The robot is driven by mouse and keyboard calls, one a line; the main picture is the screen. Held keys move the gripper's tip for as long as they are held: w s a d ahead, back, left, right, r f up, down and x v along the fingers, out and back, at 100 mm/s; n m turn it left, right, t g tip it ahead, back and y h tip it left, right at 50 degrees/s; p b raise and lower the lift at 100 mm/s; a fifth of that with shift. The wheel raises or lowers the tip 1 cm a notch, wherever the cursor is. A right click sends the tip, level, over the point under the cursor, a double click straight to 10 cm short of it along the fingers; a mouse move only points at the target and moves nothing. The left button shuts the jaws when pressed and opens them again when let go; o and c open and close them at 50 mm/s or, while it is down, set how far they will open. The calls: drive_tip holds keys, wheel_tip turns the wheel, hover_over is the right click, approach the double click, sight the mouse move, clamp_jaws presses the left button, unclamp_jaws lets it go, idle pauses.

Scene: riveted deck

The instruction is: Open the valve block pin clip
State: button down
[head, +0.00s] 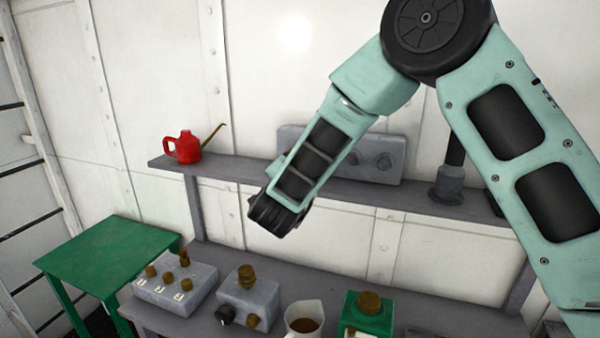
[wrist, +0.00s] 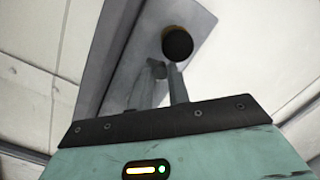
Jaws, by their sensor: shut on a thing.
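The valve block (head: 369,168) is a long grey block with round knobs, standing on the upper shelf against the wall. My forearm and wrist cover its left part in the head view, and my fingers are hidden there. In the wrist view the block (wrist: 200,22) is a grey slab with a dark round knob (wrist: 177,43) just beyond my fingers. My gripper (wrist: 166,76) is at the block, its grey fingers close together and shut on a small grey part, which I take for the pin clip. The clip's shape and its angle are mostly hidden by the fingers.
A red oil can (head: 187,147) stands left on the upper shelf (head: 228,171). A dark post (head: 448,180) stands to the right. Grey knob boxes (head: 176,291), a jug (head: 304,318) and a green box (head: 366,317) fill the lower bench. A green table (head: 108,250) at left is bare.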

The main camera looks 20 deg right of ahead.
drive_tip(key=shift+n, duration=0.3)
drive_tip(key=c, duration=1.3)
unclamp_jaws()
drive_tip(key=shift+c, duration=0.2)
drive_tip(key=b+v, duration=0.7)
drive_tip(key=v, duration=1)
drive_tip(key=shift+s+a+b, duration=0.15)
drive_tip(key=shift+s+b, duration=0.05)
drive_tip(key=shift+b, duration=0.15)
